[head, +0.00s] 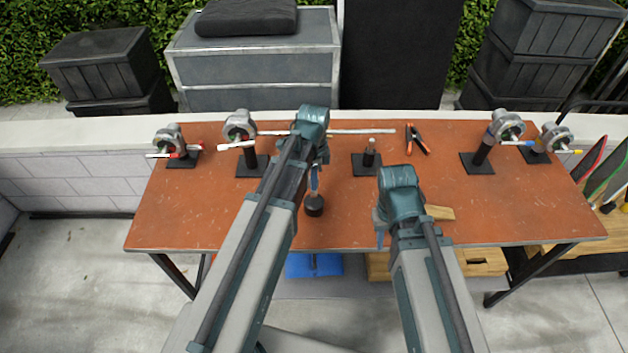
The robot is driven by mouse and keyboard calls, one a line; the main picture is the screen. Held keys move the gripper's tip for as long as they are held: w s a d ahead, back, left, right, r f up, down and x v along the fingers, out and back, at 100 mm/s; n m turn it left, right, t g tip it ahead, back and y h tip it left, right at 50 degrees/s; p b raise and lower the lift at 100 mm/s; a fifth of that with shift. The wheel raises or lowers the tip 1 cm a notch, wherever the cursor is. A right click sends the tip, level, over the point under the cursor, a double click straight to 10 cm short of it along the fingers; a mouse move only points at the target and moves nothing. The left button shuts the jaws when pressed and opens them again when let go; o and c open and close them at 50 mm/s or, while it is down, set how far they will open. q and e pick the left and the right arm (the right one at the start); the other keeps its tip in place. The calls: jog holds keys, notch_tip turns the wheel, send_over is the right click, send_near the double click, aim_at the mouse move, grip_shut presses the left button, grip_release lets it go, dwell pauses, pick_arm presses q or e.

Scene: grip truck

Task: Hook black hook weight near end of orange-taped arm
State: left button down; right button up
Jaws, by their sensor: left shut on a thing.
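My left gripper (315,180) is shut on the black hook weight (314,206), which hangs upright below it over the middle of the orange table. The weight's hook is too small to make out. Grip heads on black stands carry thin arms with coloured tape. A far-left arm (165,155) has red and white bands, and a second arm (236,145) beside it has a white end. Arms on the right show blue (518,143) and yellow (572,151). I cannot tell which tape is orange. My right gripper (380,236) is low over the table; its jaws are mostly hidden.
A long thin rod (362,131) runs along the table's back, partly behind my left arm. A small black stand (367,163), an orange-handled clamp (416,140) and a wooden block (440,212) lie on the orange table (190,215). The front left tabletop is clear.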

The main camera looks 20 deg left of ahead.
pick_arm(q)
jog(key=shift+r, duration=0.4)
jog(key=shift+w+a, duration=0.1)
jog(key=shift+w, duration=0.15)
jog(key=w, duration=0.2)
jog(key=w+a, duration=0.1)
jog(key=w, duration=0.1)
jog(key=shift+w+a, duration=0.15)
jog(key=shift+w, duration=0.1)
dwell(0.5)
jog(key=shift+r+p, duration=0.1)
jog(key=shift+p, duration=0.25)
jog(key=shift+r+p, duration=0.9)
jog(key=shift+r, duration=0.05)
